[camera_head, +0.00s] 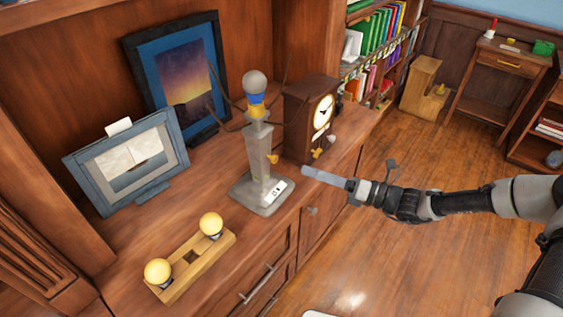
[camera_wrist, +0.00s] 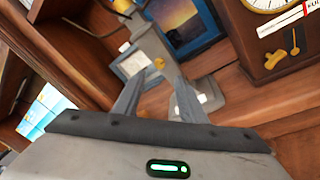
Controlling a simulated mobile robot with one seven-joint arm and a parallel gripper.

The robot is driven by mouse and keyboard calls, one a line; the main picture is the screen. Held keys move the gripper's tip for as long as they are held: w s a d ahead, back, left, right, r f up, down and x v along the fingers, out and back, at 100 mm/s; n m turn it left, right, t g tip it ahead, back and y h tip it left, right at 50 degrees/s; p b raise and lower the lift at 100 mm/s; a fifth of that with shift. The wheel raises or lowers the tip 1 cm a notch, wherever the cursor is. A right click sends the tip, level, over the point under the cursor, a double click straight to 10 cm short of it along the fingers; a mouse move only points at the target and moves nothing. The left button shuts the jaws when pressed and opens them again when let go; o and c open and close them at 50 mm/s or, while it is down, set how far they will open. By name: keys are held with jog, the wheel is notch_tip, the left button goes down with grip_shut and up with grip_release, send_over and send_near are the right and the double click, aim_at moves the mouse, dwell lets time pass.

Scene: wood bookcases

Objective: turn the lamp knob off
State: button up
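The lamp (camera_head: 258,150) has a grey post and a square base with a white label, and stands upright on the wooden cabinet. A round greyish bulb (camera_head: 255,82) sits on top above a blue and yellow collar, with no shade. A small yellow knob (camera_head: 272,159) sticks out of the post's right side; it also shows in the wrist view (camera_wrist: 159,63). My gripper (camera_head: 307,172) is to the right of the lamp, pointing at it, apart from the knob. In the wrist view my gripper (camera_wrist: 156,82) has its fingers spread, empty, with the knob seen between them.
A wooden clock (camera_head: 297,118) stands right behind the lamp. A framed sunset picture (camera_head: 184,80) and a grey-blue frame (camera_head: 85,173) stand at the back left. A wooden holder (camera_head: 222,246) with two yellow bulbs (camera_head: 158,272) lies in front. Floor is open at right.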

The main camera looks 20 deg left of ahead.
aim_at(277, 160)
jog(key=a, duration=0.3)
jog(key=w+a, duration=0.1)
jog(key=a, duration=0.6)
jog(key=shift+w, duration=0.4)
grip_shut()
